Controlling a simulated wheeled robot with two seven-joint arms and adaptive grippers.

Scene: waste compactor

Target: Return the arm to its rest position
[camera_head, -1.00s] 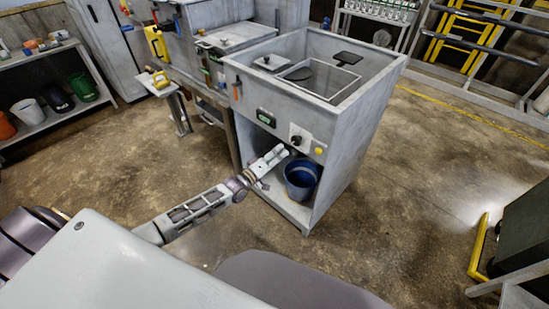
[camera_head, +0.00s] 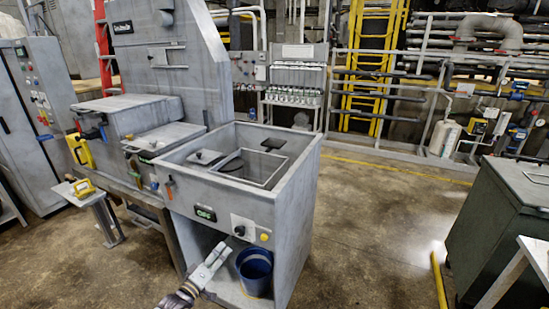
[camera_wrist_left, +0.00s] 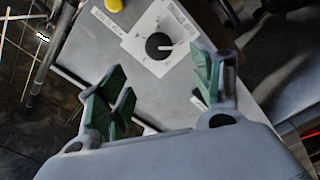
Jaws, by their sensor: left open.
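My left gripper (camera_head: 217,256) is in front of the grey waste compactor (camera_head: 232,207), beside the lower opening, left of a blue bucket (camera_head: 255,272). In the left wrist view my left gripper (camera_wrist_left: 165,95) is open and empty, its green-padded fingers apart. The control panel with a black knob (camera_wrist_left: 159,46) and a yellow button (camera_wrist_left: 114,5) lies beyond the fingers. The knob also shows in the head view (camera_head: 240,230), just above the gripper. My right gripper is in neither view.
A small stand with a yellow item (camera_head: 83,188) is at the left. A dark green cabinet (camera_head: 500,225) and a yellow bar (camera_head: 438,280) are at the right. The concrete floor (camera_head: 365,215) between compactor and cabinet is clear.

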